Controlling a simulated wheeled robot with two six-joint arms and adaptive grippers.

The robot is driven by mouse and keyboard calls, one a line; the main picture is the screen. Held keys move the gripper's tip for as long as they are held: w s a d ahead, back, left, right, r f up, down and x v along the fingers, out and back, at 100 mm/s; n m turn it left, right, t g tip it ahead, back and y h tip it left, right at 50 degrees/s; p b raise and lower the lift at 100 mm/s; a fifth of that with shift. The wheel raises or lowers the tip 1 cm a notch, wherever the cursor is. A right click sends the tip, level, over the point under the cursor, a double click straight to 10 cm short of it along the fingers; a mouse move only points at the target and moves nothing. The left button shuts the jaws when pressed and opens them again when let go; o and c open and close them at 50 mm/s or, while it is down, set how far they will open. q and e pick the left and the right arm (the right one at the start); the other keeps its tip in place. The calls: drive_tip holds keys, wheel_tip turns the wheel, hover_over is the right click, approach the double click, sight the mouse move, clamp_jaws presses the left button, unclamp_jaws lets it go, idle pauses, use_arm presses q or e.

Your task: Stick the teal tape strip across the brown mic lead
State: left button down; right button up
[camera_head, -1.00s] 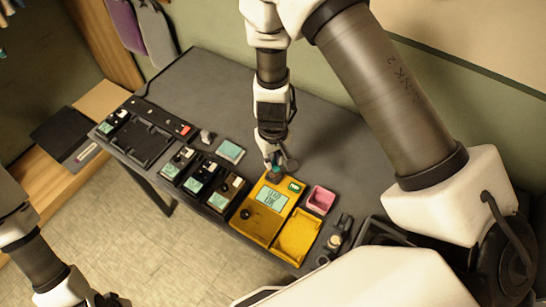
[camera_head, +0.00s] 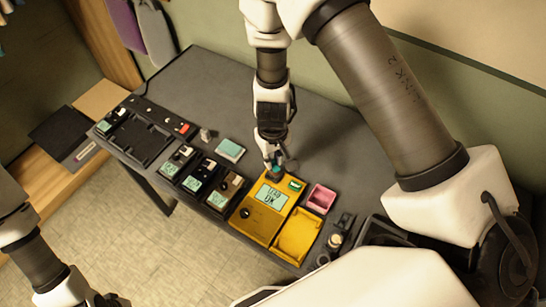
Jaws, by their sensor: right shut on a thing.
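My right gripper (camera_head: 274,160) points down at the upper edge of a yellow tester (camera_head: 259,206). It is shut on a small teal and dark thing (camera_head: 275,169), partly hidden by the fingers; I cannot tell whether it is a plug or the tape. A pale teal pad (camera_head: 229,150) lies on the grey table; I cannot tell whether it holds the tape strip. Small black transmitter-like units with teal labels stand in a row, the one nearest the tester having a brown part (camera_head: 234,183). No brown lead is clearly visible. My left gripper (camera_head: 108,300) is cut off at the bottom edge.
A yellow tray (camera_head: 296,236) and a pink box (camera_head: 321,198) sit right of the tester. A black charger tray (camera_head: 147,137) fills the left end of the grey table (camera_head: 205,75). The table's back is clear. Small dark items stand at the right end.

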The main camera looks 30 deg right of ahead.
drive_tip(key=o, duration=0.8)
drive_tip(key=shift+c, duration=0.2)
